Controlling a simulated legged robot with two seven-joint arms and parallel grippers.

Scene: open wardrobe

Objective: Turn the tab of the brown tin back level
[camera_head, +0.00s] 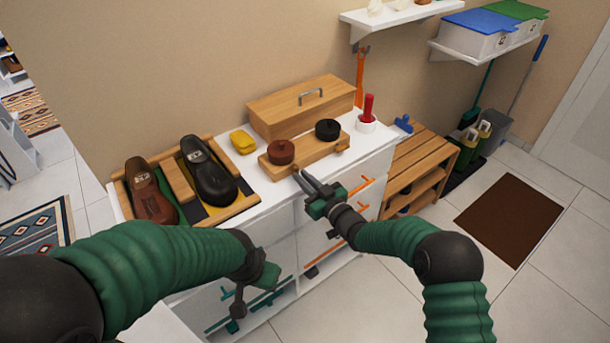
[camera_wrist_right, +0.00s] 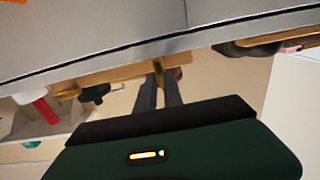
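The brown tin (camera_head: 281,151) sits at the left end of a wooden stand (camera_head: 306,150) on the white cabinet top. A black tin (camera_head: 327,129) sits at its right end. A small wooden tab (camera_head: 296,169) shows at the stand's front below the brown tin. My right gripper (camera_head: 299,174) has its fingertips at this tab. In the right wrist view its two fingers (camera_wrist_right: 168,70) are close together with a narrow gap, at a wooden piece; whether they grip it is unclear. My left gripper (camera_head: 250,293) hangs low before the cabinet front, its finger opening unclear.
A wooden box (camera_head: 301,104) with a metal handle stands behind the stand. A yellow item (camera_head: 243,141) and a shoe tray (camera_head: 249,204) with shoes are to the left. A red-handled item in a white cup (camera_head: 366,124) stands right. Drawer handles line the cabinet front.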

